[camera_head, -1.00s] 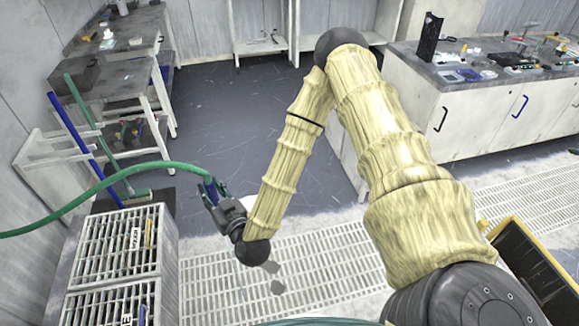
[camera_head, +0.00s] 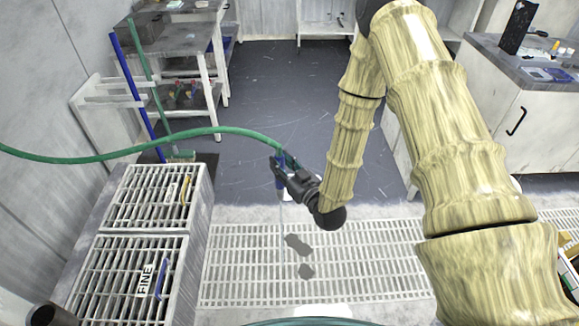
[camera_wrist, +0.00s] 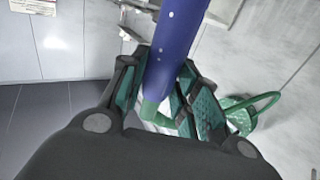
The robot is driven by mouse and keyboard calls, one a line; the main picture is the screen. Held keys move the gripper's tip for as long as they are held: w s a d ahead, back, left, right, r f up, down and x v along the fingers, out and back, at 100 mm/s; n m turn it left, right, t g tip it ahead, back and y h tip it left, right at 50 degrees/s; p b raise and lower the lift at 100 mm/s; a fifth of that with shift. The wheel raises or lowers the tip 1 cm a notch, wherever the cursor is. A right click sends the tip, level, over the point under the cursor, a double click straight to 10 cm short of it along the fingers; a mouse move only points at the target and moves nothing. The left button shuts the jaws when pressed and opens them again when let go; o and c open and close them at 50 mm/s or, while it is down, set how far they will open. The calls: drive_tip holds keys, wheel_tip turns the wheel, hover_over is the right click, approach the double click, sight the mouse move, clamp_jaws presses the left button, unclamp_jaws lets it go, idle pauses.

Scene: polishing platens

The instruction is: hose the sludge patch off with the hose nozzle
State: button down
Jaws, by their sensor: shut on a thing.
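My gripper (camera_head: 282,172) is shut on the blue hose nozzle (camera_head: 279,180). The nozzle points down, and a thin pale stream runs from it toward the floor grating. A green hose (camera_head: 120,150) arches from the left edge to the nozzle. The sludge patch shows as two dark grey blotches on the grating, an upper one (camera_head: 297,244) and a lower one (camera_head: 306,271). The stream comes down just left of them; I cannot tell whether it touches them. In the wrist view the blue nozzle (camera_wrist: 178,45) lies between the green-padded fingers (camera_wrist: 160,95).
Slatted white racks (camera_head: 108,265), one labelled FINE, stand at the left. The pale floor grating (camera_head: 370,270) spans the front. A blue pole (camera_head: 135,90) and a green pole lean by the left shelves. A white bench (camera_head: 515,125) stands at right. The dark floor (camera_head: 255,100) behind is open.

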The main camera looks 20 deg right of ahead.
drive_tip(key=w+d+f+n+y+b, duration=0.1)
drive_tip(key=w+d+f+b, duration=0.1)
drive_tip(key=b, duration=0.3)
drive_tip(key=w+d+f+n+g+y+b, duration=0.1)
drive_tip(key=w+d+f+y+b, duration=0.1)
drive_tip(key=w+b, duration=0.3)
drive_tip(key=shift+d+y+b, duration=0.3)
drive_tip(key=shift+d+b, duration=0.05)
drive_tip(key=shift+b, duration=0.15)
